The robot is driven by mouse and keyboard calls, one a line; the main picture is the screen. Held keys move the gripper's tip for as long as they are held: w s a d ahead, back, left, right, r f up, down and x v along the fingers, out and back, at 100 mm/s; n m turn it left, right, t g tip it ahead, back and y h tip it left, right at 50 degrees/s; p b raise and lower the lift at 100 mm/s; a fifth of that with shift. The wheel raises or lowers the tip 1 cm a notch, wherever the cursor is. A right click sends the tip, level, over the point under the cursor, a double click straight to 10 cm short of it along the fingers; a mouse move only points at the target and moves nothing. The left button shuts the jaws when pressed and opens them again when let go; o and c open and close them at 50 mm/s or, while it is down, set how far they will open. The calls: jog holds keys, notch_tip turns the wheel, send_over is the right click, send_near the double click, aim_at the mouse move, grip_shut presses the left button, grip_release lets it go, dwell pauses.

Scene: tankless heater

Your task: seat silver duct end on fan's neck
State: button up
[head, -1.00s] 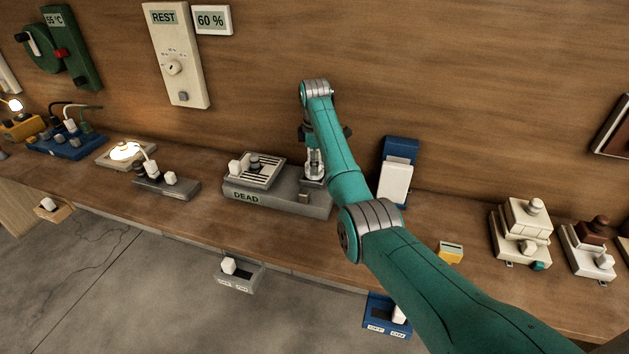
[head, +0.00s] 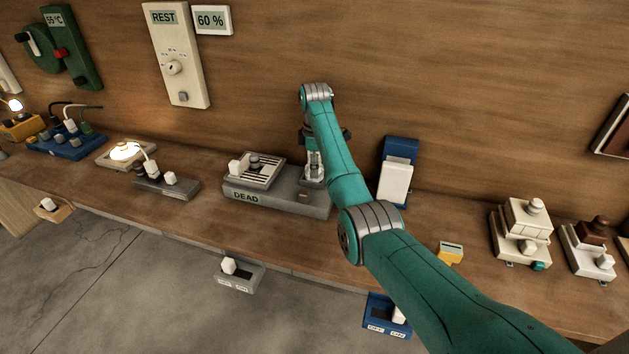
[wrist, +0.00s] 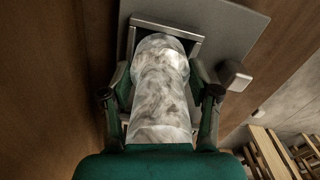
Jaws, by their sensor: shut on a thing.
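The silver duct end (wrist: 160,95) is a crinkled, translucent grey-white sleeve. It fills the middle of the wrist view between the two fingers of my gripper (wrist: 160,72), which is shut on it. In the head view my gripper (head: 313,165) points down over the right end of the grey fan box (head: 290,200) marked DEAD. In the wrist view the duct's far end meets a raised grey square collar (wrist: 185,46) on a grey plate, seemingly the fan's neck. The duct hides most of the collar's opening, and I cannot tell whether the end is inside it.
A slotted grille with knobs (head: 255,170) is on the fan box's left part. A blue and white unit (head: 397,172) stands close right of my arm. A small yellow block (head: 451,252) lies nearer the front edge. The wooden wall is close behind.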

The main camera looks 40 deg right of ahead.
jog(key=shift+f, duration=0.6)
dwell(0.7)
jog(key=o, duration=1.6)
jog(key=shift+r, duration=3.75)
